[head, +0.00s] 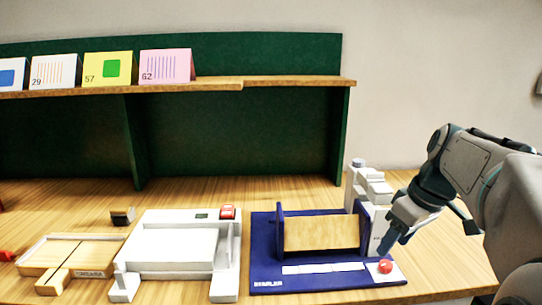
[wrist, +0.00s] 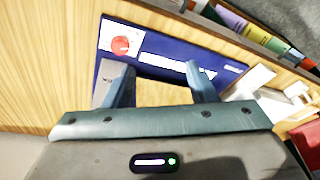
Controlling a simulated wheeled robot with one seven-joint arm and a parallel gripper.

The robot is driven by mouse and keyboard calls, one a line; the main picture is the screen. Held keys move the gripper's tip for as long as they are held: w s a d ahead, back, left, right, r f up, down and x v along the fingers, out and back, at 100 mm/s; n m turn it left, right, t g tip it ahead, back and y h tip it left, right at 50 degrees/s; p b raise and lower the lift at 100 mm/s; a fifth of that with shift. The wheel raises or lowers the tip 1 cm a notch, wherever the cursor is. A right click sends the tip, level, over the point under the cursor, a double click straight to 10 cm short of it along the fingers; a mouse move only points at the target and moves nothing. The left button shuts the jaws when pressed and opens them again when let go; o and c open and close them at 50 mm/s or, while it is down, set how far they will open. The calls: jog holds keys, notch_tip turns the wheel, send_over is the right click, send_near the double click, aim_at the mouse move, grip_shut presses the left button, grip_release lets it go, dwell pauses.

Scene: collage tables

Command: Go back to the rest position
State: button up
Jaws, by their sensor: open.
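My gripper (wrist: 160,72) is open, with its two fingers spread and nothing visible between them. In the head view my gripper (head: 396,238) points down at the right end of a dark blue device (head: 262,255). It appears just behind and above a red button (head: 385,266) on a white plate. In the wrist view the red button (wrist: 121,45) lies beyond the left fingertip, and the blue base (wrist: 165,42) runs behind both fingers. Whether the fingers touch the device cannot be told. My arm comes in from the right.
A white machine (head: 178,252) with a red switch stands left of the blue device, and a wooden tray (head: 75,255) farther left. A wooden shelf (head: 270,83) on a green frame holds several folded cards. The wall area right of the frame is clear.

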jog(key=s+a+f+m+h+p, duration=0.1)
jog(key=s+a+f+m+p, duration=0.1)
jog(key=s+a, duration=0.3)
jog(key=s+a+f+m+h+p, duration=0.1)
jog(key=s+a+f+m+p, duration=0.1)
jog(key=s+a+m+p, duration=0.2)
jog(key=s+a+p, duration=0.1)
jog(key=s, duration=0.2)
jog(key=shift+s+a+f, duration=0.25)
jog(key=shift+a+f, duration=0.05)
jog(key=shift+f, duration=0.1)
jog(key=c, duration=0.3)
jog(key=shift+a, duration=0.1)
jog(key=shift+c, duration=0.2)
